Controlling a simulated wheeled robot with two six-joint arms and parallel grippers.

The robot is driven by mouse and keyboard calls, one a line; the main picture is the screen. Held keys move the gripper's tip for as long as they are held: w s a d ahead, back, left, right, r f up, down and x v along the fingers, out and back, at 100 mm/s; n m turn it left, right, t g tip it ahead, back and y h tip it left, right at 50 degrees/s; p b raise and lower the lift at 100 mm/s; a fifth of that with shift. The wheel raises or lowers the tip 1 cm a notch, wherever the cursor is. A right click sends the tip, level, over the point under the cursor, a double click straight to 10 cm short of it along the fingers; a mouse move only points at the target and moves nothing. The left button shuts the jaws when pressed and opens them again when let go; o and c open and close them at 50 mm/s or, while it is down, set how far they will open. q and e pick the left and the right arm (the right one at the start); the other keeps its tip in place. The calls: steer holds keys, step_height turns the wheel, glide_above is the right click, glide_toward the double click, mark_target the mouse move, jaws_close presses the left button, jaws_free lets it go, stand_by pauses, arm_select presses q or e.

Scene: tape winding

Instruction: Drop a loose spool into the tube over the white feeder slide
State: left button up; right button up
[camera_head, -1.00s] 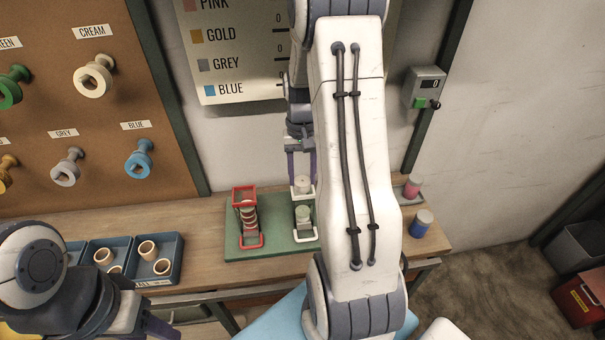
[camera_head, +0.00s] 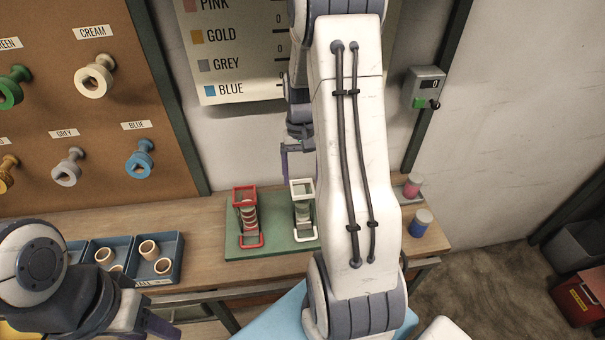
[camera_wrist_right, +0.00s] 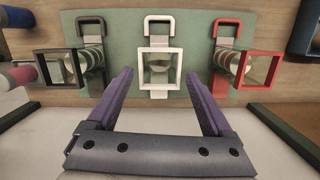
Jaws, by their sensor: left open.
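The white feeder slide (camera_head: 291,184) stands on the green board, with a square white tube mouth on top; the right wrist view shows this mouth (camera_wrist_right: 143,68) from above. A pale round spool (camera_wrist_right: 159,65) shows inside the tube. My right gripper (camera_head: 299,166) is above and behind the white feeder. In the right wrist view its purple fingers (camera_wrist_right: 160,80) are spread either side of the tube, with nothing between them. Loose tan spools (camera_head: 149,248) lie in the blue bins at left. My left gripper (camera_head: 160,325) is open at the lower left, partly cut off.
A red feeder (camera_head: 237,200) with stacked spools stands left of the white one. A black feeder (camera_wrist_right: 71,70) shows in the right wrist view. My right arm hides part of the bench.

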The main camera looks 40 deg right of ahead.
steer(key=shift+r, duration=0.15)
step_height(320, 180, up, 10)
steer(key=w, duration=0.1)
steer(key=a+n, duration=0.3)
steer(key=a, duration=0.4)
steer(key=s+a+n+t, duration=0.1)
steer(key=s+a+n, duration=0.25)
steer(key=a, duration=0.55)
steer(key=s+a+n, duration=0.3)
steer(key=s+a, duration=0.1)
steer(key=a, duration=0.6)
steer(key=s+a+n, duration=0.5)
steer(key=s, duration=0.5)
steer(key=shift+s+f+b, duration=0.15)
steer(key=shift+f+b, duration=0.3)
